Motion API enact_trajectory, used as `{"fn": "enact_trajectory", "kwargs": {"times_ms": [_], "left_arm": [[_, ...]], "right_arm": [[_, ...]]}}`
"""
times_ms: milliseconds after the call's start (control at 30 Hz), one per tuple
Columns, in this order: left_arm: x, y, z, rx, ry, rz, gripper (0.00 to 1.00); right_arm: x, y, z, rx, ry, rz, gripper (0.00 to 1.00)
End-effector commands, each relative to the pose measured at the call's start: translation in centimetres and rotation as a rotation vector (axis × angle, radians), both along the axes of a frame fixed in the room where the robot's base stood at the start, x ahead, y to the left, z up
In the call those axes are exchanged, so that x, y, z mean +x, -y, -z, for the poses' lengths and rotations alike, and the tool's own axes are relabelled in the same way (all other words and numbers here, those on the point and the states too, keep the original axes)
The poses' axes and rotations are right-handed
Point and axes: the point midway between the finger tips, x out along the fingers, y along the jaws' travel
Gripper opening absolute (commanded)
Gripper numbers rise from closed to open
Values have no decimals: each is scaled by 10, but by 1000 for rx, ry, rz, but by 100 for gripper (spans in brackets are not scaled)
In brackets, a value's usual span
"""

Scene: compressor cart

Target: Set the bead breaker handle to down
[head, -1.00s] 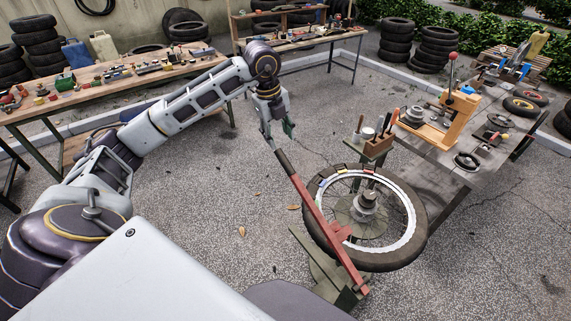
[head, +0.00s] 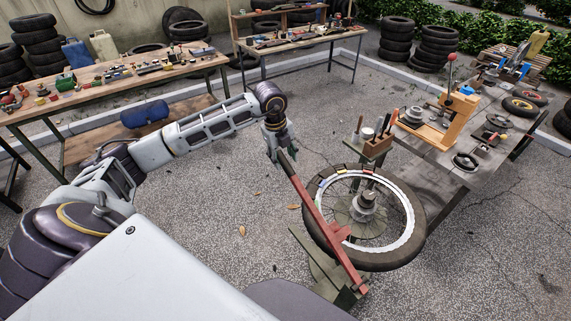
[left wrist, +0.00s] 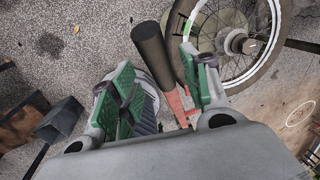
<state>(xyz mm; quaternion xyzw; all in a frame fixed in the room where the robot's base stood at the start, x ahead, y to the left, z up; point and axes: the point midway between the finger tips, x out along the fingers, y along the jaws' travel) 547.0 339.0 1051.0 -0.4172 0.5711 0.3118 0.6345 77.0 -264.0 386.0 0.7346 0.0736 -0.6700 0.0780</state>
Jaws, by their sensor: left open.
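The bead breaker handle (head: 312,207) is a long red bar with a dark grip at its far end. It slants across the left side of a spoked wheel with a tire (head: 412,228). My left gripper (head: 281,154) is at the grip end, with its green-padded fingers open. In the left wrist view the dark grip (left wrist: 152,50) shows between the spread fingers (left wrist: 160,75), with the red bar (left wrist: 177,103) beyond it. I cannot tell whether the pads touch the grip. My right gripper is not in view.
A wooden tool block (head: 378,146) stands just behind the wheel. A workbench (head: 438,155) with an orange press is at the right. A long table (head: 120,84) with small parts is at the left. Open pavement lies between them.

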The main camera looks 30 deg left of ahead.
Motion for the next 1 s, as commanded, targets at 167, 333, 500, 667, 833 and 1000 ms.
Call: {"fn": "enact_trajectory", "kwargs": {"times_ms": [167, 333, 500, 667, 833, 1000], "left_arm": [[3, 2, 22, -1, -1, -1, 47], [6, 3, 37, 0, -1, 0, 47], [7, 3, 43, 1, 0, 0, 47], [7, 3, 44, 1, 0, 0, 47], [7, 3, 44, 0, 0, 0, 42], [7, 3, 44, 0, 0, 0, 20]], "right_arm": [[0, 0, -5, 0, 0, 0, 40], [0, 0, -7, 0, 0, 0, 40], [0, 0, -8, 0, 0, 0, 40], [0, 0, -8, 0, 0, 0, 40], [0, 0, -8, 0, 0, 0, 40], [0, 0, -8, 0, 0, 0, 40]]}}
